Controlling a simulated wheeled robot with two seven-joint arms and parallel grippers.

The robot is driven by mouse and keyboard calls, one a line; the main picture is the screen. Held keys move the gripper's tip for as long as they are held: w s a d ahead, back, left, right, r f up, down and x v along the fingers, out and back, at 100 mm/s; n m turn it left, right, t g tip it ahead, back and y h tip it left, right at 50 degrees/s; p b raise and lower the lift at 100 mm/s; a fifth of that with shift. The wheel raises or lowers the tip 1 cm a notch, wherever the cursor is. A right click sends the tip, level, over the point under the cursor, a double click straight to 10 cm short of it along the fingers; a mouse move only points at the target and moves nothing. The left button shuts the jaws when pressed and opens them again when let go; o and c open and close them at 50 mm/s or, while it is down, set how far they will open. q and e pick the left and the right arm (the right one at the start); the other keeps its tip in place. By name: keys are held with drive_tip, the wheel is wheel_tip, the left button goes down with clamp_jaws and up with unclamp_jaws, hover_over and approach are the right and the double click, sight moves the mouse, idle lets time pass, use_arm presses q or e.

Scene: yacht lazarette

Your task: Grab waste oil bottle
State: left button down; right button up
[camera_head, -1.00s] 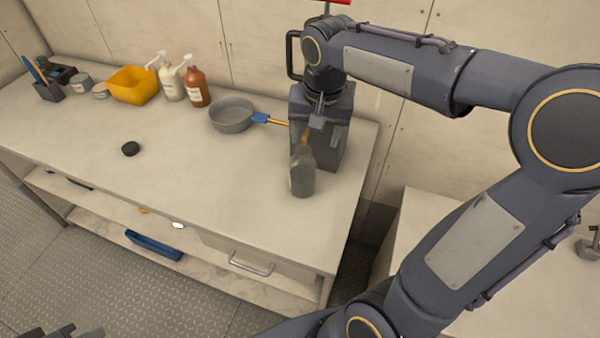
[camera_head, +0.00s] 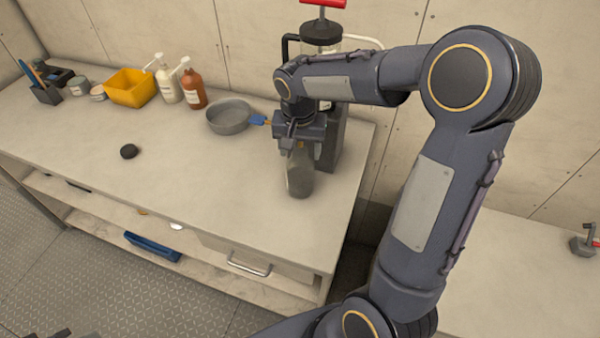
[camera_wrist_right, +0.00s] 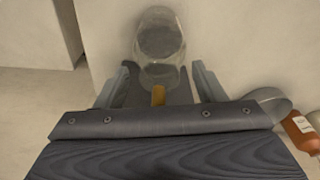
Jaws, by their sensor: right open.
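A translucent grey bottle (camera_head: 300,180), which looks like the waste oil bottle, stands upright near the right end of the counter. My right gripper (camera_head: 302,146) is open just above it and hides its top. In the right wrist view, the bottle (camera_wrist_right: 160,45) with its orange neck or cap (camera_wrist_right: 158,95) shows between the open fingers (camera_wrist_right: 160,84). Clear gaps show on both sides of the neck. A small dark part at the bottom left edge of the head view (camera_head: 65,333) may be my left gripper; its jaws cannot be made out.
Right behind the bottle stands a dark pump canister (camera_head: 332,145) with a red handle. Pump bottles (camera_head: 193,90) and a yellow bin (camera_head: 131,88) stand farther left. The counter's front middle is mostly clear.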

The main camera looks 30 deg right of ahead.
clamp_jaws()
idle(0.3)
drive_tip(key=shift+d+r, duration=0.1)
drive_tip(key=shift+r, duration=0.1)
